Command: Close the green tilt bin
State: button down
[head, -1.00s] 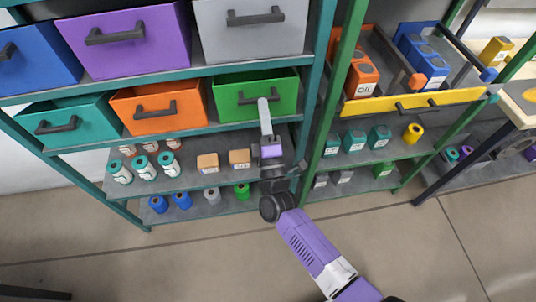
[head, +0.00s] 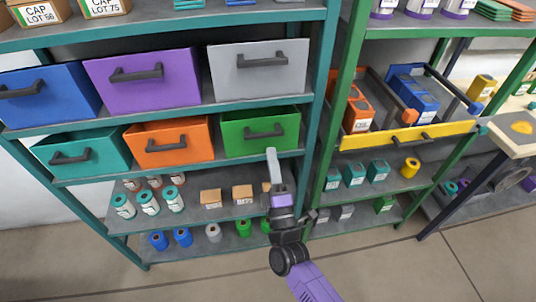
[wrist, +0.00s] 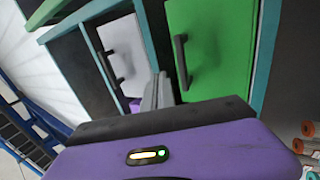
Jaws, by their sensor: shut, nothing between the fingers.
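The green tilt bin (head: 281,118) is the rightmost bin in the lower bin row of the teal shelf, with a dark bar handle on its front. Its front leans little, and I cannot tell whether it is fully shut. In the wrist view the green front (wrist: 215,50) and its handle (wrist: 181,60) fill the upper right. My gripper (head: 271,153) is shut and empty, its fingers pointing up just below the green bin's handle. The fingers also show in the wrist view (wrist: 157,92), left of the handle. I cannot tell whether they touch the bin.
An orange bin (head: 190,134) and a teal bin (head: 110,145) stand to the left. Purple (head: 185,65), blue (head: 40,105) and grey (head: 225,88) bins are above. Cans and boxes stand on the shelves below. A green post (head: 333,130) and a yellow-fronted drawer (head: 385,138) are to the right.

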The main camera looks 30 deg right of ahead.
jog(key=s+a, duration=0.2)
jog(key=s, duration=0.6)
jog(key=shift+a+b, duration=0.35)
jog(key=s+a+m+g+y, duration=0.1)
jog(key=s+m+g+y, duration=0.2)
jog(key=s+m, duration=0.4)
jog(key=s+m+g+y, duration=0.4)
jog(key=s+m, duration=0.3)
jog(key=s, duration=1.7)
jog(key=shift+a+r, duration=0.4)
jog(key=shift+r, duration=0.05)
